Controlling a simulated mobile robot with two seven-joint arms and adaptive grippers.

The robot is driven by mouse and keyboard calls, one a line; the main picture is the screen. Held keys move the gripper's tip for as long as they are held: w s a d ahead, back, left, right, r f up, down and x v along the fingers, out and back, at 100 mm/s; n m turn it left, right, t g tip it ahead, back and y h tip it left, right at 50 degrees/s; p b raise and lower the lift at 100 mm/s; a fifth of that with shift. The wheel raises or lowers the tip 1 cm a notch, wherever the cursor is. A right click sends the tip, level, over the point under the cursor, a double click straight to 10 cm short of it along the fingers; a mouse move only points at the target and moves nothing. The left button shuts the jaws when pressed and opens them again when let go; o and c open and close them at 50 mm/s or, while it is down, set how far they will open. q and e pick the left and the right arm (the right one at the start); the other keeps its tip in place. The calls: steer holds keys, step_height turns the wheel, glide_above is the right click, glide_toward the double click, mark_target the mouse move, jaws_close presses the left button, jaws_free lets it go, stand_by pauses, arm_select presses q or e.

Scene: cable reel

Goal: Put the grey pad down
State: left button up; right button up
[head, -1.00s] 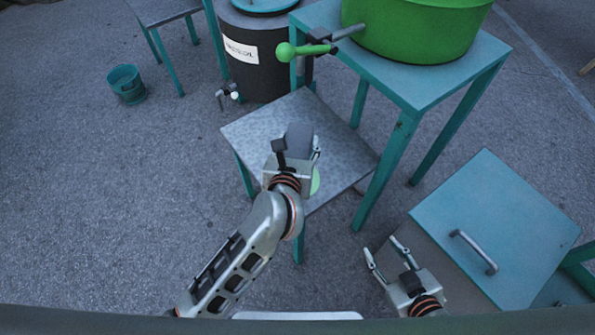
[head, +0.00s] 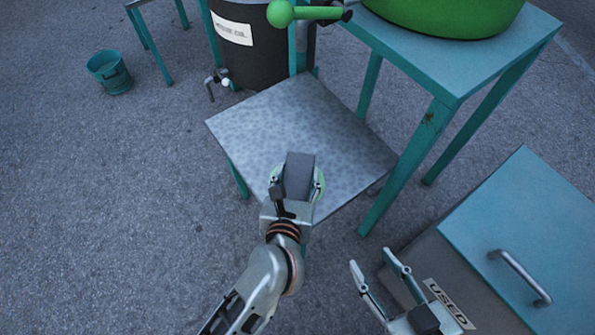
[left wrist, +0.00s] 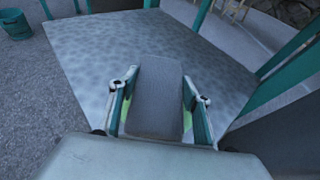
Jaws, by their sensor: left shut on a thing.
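The grey pad (head: 299,175) is a dark grey block held in my left gripper (head: 296,190), which is shut on it. In the left wrist view the pad (left wrist: 158,98) lies between the two fingers (left wrist: 160,98). The pad is over the near part of a small metal-topped table (head: 290,115), whose bare top also shows in the left wrist view (left wrist: 90,50). I cannot tell whether the pad touches the top. Something light green shows beside and under the gripper, mostly hidden. My right gripper (head: 373,270) is open and empty at the lower right.
A teal table (head: 520,30) with a green tub (head: 450,15) stands at the back right. A black drum (head: 250,50) with a tap is behind the metal top. A teal bin with a handle (head: 530,230) is at right. A teal bucket (head: 109,73) stands on open ground.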

arm_select(q)
steer(key=shift+f, duration=0.2)
steer(key=o, duration=1.1)
steer(key=shift+o, duration=0.2)
arm_select(e)
steer(key=shift+w+a+r, duration=0.1)
steer(key=shift+a+r, duration=0.1)
steer(key=shift+r, duration=0.05)
steer(key=shift+r, duration=0.1)
